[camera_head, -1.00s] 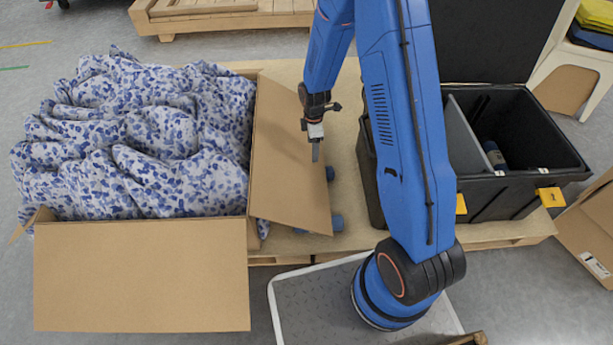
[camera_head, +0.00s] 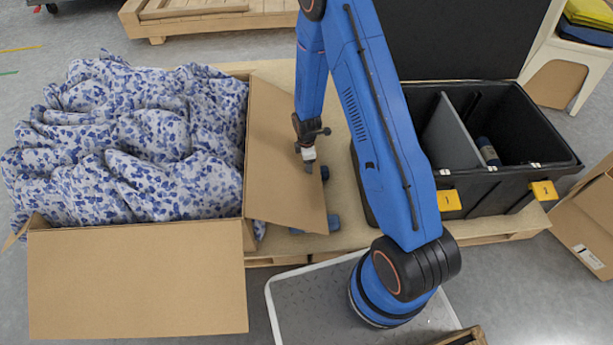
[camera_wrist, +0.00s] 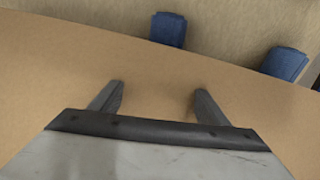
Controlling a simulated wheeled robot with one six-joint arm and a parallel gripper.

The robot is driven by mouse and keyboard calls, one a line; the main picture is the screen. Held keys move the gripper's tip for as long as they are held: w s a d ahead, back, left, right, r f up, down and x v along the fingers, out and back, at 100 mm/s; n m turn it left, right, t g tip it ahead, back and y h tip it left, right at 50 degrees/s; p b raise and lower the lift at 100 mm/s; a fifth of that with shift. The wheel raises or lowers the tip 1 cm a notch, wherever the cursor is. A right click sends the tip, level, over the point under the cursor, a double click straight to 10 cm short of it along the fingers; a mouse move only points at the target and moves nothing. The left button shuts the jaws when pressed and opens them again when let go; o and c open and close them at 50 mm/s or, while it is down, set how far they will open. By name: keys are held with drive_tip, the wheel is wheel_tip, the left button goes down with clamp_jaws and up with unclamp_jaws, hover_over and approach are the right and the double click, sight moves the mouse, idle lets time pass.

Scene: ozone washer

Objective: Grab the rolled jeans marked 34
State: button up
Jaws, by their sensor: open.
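Two blue rolled items that look like rolled jeans lie on the wooden pallet top beside the box flap. The nearer roll (camera_head: 333,223) and the farther roll (camera_head: 325,173) are partly hidden by the flap in the head view. In the wrist view one roll (camera_wrist: 168,29) is at top centre and another (camera_wrist: 284,64) at the right. No number is readable on either. My gripper (camera_head: 309,167) is over the cardboard flap; in the wrist view (camera_wrist: 160,95) its fingers are apart with nothing between them. Another blue roll (camera_head: 488,152) sits in the black bin's right compartment.
The cardboard flap (camera_head: 275,150) leans out from the box of blue-patterned cloth (camera_head: 130,140), between my gripper and the rolls. A divided black bin (camera_head: 500,190) with yellow tags stands right of my arm.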

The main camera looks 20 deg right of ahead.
drive_tip(key=shift+s+f, duration=0.15)
drive_tip(key=shift+f, duration=2.6)
drive_tip(key=c, duration=1.4)
